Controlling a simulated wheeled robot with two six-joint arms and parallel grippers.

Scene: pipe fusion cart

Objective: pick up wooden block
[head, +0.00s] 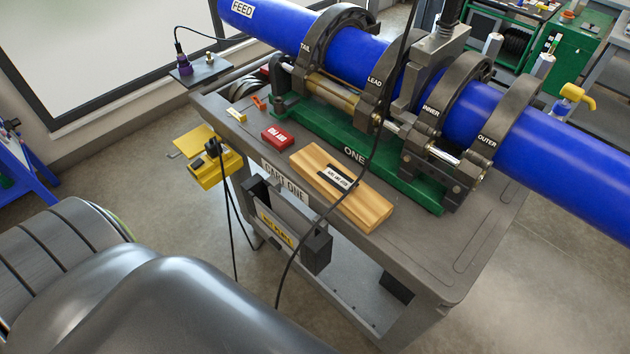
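The wooden block (369,207) lies flat on the grey cart top, close to its front edge, in the head view. It is light wood with a dark marking and a white label on its upper face. A thin black cable hangs in front of it. Neither my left gripper nor my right gripper shows in the head view. Nothing is seen touching the block apart from the cart top, though the cable crosses it in the picture.
Behind the block stands the green fusion machine base (405,180) with clamps around a long blue pipe (570,165). A red box (277,137) lies left of the block. The grey cart top (450,250) is clear to the right. A yellow device (215,168) hangs at the cart's left side.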

